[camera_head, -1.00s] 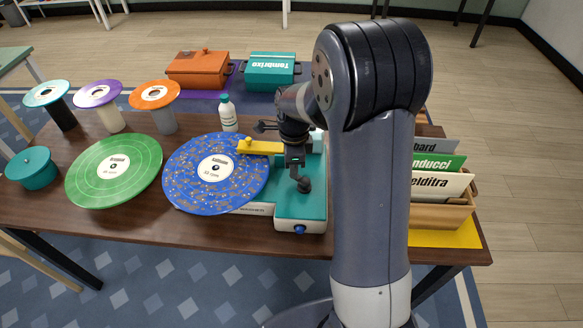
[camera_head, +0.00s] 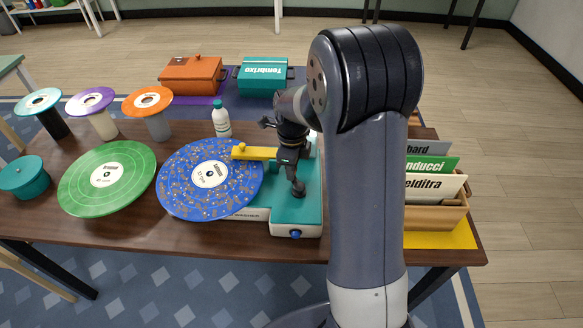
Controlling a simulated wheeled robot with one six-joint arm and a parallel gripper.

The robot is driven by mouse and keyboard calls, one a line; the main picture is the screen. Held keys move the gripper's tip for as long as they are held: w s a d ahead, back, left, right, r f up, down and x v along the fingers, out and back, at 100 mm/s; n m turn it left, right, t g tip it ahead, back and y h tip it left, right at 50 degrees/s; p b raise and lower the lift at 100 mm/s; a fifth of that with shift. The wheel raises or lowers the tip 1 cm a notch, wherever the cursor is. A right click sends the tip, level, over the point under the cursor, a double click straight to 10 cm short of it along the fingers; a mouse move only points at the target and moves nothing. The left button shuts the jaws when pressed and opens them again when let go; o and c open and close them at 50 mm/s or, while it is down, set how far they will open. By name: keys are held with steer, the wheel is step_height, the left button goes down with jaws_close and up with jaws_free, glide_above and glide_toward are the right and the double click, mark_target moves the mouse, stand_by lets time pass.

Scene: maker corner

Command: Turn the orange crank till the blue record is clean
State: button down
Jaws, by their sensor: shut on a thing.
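The blue record (camera_head: 192,200) lies on the teal and white washer (camera_head: 290,208), with brown-gold specks scattered over its face and a white label in its middle. A yellow arm (camera_head: 258,153) reaches from the washer over the record's right edge. My gripper (camera_head: 297,186) points down over the washer's teal top, right of the record. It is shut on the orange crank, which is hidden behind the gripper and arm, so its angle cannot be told.
A green record (camera_head: 107,178) lies left of the blue one, and a white bottle (camera_head: 221,122) stands behind. Small discs on stands and a teal pot (camera_head: 23,178) are at left. A wooden crate of sleeves (camera_head: 437,215) is at right. My arm blocks the view between washer and crate.

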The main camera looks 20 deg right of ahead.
steer(key=c, duration=1.3)
jaws_free()
steer(key=shift+c, duration=0.2)
step_height(320, 180, up, 11)
steer(key=shift+f, duration=0.1)
